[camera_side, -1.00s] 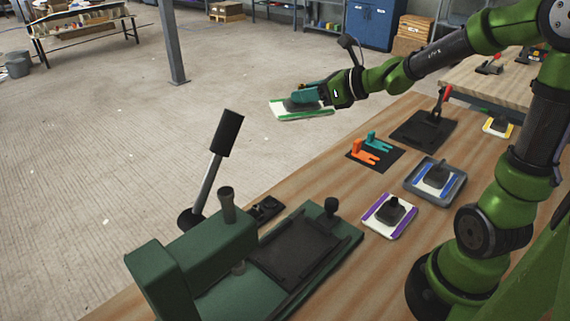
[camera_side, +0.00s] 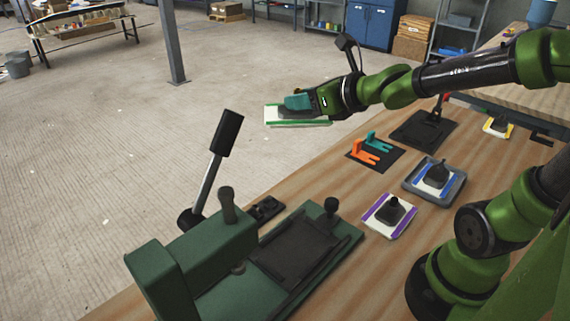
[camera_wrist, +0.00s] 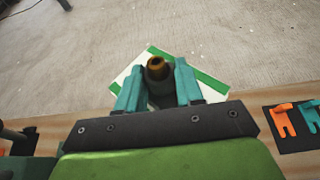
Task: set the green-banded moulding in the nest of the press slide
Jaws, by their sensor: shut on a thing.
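The green-banded moulding (camera_side: 284,120) is a white plate with green edge bands and a dark raised block. My gripper (camera_side: 298,102) is shut on that block and holds the moulding in the air, past the table's far edge. In the wrist view, the teal fingers of my gripper (camera_wrist: 160,88) stand on both sides of the block, with the moulding's green band (camera_wrist: 205,82) beyond; the fingers hide part of it. The press slide (camera_side: 318,232) has a dark, empty nest (camera_side: 298,247) and a black knob, beside the green press (camera_side: 195,257) with its raised lever.
A purple-banded moulding (camera_side: 383,222) lies right of the slide. A blue-banded one sits in a grey tray (camera_side: 458,192). Orange and teal forks (camera_side: 366,152) lie on a dark mat. A toggle clamp (camera_side: 430,128) and yellow-banded moulding (camera_side: 497,126) are farther back.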

